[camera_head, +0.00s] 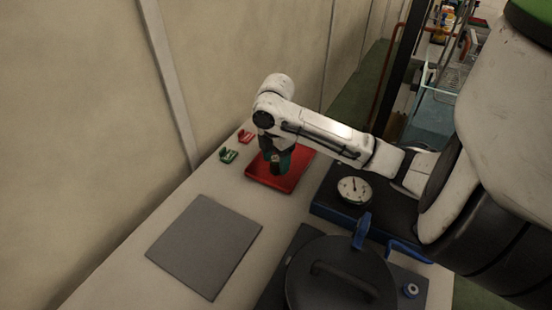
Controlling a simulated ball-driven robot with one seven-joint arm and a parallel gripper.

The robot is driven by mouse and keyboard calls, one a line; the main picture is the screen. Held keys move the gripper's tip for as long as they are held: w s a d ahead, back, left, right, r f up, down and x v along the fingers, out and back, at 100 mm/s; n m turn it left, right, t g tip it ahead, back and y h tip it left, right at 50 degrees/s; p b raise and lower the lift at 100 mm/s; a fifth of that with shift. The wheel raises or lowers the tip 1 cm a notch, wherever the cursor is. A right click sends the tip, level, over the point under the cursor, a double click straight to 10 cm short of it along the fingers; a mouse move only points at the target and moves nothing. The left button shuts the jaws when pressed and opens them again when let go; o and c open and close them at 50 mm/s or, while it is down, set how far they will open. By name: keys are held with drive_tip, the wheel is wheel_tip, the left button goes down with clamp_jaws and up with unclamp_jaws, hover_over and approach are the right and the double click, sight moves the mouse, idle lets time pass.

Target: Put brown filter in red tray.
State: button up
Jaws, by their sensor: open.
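The red tray (266,179) lies flat on the light bench near the wall. My gripper (277,170) points down over the tray, with my white arm reaching in from the right. The jaws are open. A small dark shape shows at the fingertips, too small to tell apart from the fingers. I cannot make out the brown filter for certain; the gripper hides part of the tray's inside.
A grey mat (205,247) lies at the left front. A round gauge (354,190) and a dark lidded pot (340,280) stand to the right. Bare bench lies between mat and tray.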

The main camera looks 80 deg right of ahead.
sight(276, 158)
wheel_tip(276, 158, up, 12)
drive_tip(key=p, duration=0.1)
drive_tip(key=shift+r+p, duration=0.15)
drive_tip(key=shift+p, duration=0.2)
idle(0.4)
